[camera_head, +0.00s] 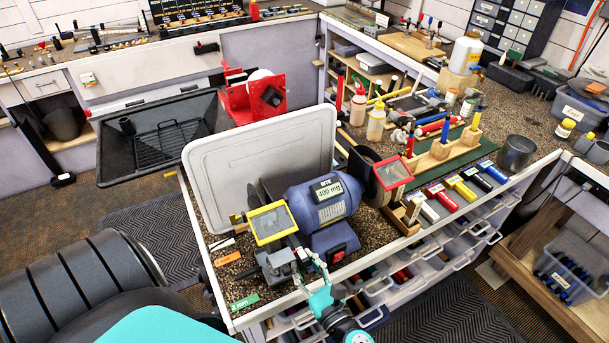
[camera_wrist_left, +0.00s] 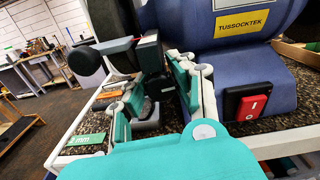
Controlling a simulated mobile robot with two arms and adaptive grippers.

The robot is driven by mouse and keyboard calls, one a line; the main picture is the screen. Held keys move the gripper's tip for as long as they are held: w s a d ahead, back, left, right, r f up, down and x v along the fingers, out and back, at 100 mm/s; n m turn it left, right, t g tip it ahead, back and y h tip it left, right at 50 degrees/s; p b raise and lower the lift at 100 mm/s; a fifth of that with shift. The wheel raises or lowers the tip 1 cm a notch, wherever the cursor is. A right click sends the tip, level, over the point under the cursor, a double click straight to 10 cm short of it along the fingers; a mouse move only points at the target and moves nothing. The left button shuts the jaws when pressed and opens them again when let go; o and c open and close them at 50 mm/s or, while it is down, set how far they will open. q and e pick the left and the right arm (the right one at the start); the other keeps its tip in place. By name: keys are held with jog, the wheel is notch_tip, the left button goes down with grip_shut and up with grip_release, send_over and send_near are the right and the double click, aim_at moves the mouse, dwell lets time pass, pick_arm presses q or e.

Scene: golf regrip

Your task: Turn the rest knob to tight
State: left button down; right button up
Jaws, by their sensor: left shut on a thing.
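The blue grinder (camera_head: 322,200) stands at the front of the bench, with a grey tool rest (camera_head: 278,265) low on its left side. My left gripper (camera_head: 306,268) reaches up from the bottom to the right end of this rest. In the left wrist view, the gripper (camera_wrist_left: 157,80) is shut on a dark part between its pads, which appears to be the rest knob (camera_wrist_left: 154,86). The fingers hide much of it, and I cannot read any tight mark. A dark bar with a round end (camera_wrist_left: 83,60) extends to the left. My right gripper is not in view.
The grinder's red switch (camera_wrist_left: 251,107) is close right of the fingers. A yellow-framed shield (camera_head: 270,223) hangs above the rest. A grey lid (camera_head: 260,145) stands behind. A green label (camera_head: 245,302) lies at the bench's front left.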

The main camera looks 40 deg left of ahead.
pick_arm(q)
jog(key=shift+m, duration=0.5)
jog(key=c, duration=1.4)
grip_release()
jog(key=o, duration=0.4)
jog(key=shift+d, duration=0.1)
jog(key=shift+c, duration=0.2)
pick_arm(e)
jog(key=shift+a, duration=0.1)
